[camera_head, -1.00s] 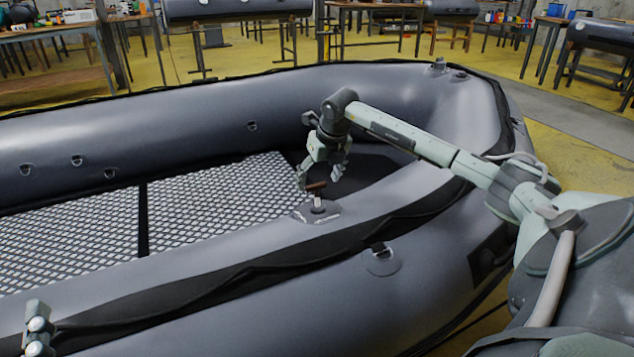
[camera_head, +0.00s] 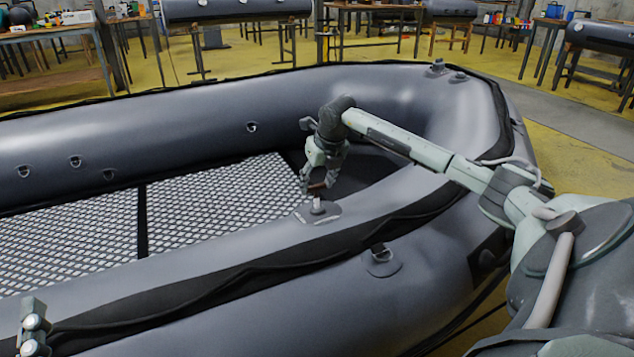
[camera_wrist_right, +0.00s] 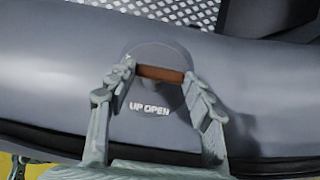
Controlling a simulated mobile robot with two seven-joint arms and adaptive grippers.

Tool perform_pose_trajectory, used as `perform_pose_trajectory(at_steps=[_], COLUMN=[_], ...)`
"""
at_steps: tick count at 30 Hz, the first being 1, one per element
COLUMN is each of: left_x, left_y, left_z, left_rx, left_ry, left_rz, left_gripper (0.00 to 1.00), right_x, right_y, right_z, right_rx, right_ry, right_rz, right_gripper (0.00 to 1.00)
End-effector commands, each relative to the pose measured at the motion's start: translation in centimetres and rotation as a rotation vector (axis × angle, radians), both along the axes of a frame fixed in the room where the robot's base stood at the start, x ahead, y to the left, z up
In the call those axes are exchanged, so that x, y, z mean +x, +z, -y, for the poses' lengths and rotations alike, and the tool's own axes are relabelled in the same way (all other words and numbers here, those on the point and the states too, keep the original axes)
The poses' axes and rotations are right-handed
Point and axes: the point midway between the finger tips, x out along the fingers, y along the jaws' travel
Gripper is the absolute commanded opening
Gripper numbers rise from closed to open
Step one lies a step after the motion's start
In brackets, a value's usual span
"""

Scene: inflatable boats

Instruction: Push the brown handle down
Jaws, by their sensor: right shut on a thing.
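The brown handle (camera_wrist_right: 160,74) is a short bar on a dark grey patch (camera_wrist_right: 150,120) marked "UP OPEN". In the right wrist view, my right gripper (camera_wrist_right: 159,76) has one finger at each end of the bar, closed on it. In the head view the right gripper (camera_head: 317,187) reaches down at the near tube of the boat, just above a light metal fitting (camera_head: 317,206). The handle is mostly hidden by the fingers there. Part of my left arm (camera_head: 33,325) shows at the lower left; its fingers cannot be made out.
The grey inflatable boat (camera_head: 130,140) fills the middle, with a mesh-patterned floor (camera_head: 210,205) inside. Workbenches (camera_head: 50,32) with tools stand behind on a yellow floor.

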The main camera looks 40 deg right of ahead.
Motion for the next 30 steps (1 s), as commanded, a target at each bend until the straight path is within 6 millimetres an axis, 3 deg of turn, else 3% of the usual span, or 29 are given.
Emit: perform_pose_trajectory(at_steps=[4, 10, 20, 21, 26, 30], left_x=[-0.1, -0.9, -1.2, -1.2, -1.2, -1.2], left_y=[0.0, 2.6, 3.4, 3.4, 3.4, 3.4], left_z=[0.0, -0.3, -0.4, -0.4, -0.4, -0.4], left_rx=[-0.006, -0.069, -0.082, -0.082, -0.082, -0.082], left_ry=[0.000, 0.000, 0.001, 0.001, 0.001, 0.001], left_rz=[0.017, 0.175, 0.208, 0.208, 0.207, 0.207], left_gripper=[0.72, 0.72, 0.72, 0.72, 0.72, 0.72], right_x=[-0.1, -0.6, -0.7, -0.7, -0.6, -0.6], right_y=[-0.6, -2.8, -3.2, -3.2, -3.1, -3.0], right_z=[0.0, -0.1, -0.2, -0.2, -0.2, -0.2], right_rx=[-0.001, 0.000, 0.001, 0.001, 0.000, 0.001], right_ry=[0.000, 0.000, 0.000, 0.000, 0.000, 0.000], right_rz=[-0.001, -0.002, -0.005, -0.005, -0.004, -0.002], right_gripper=[0.00, 0.00, 0.00, 0.54, 0.72, 0.72])
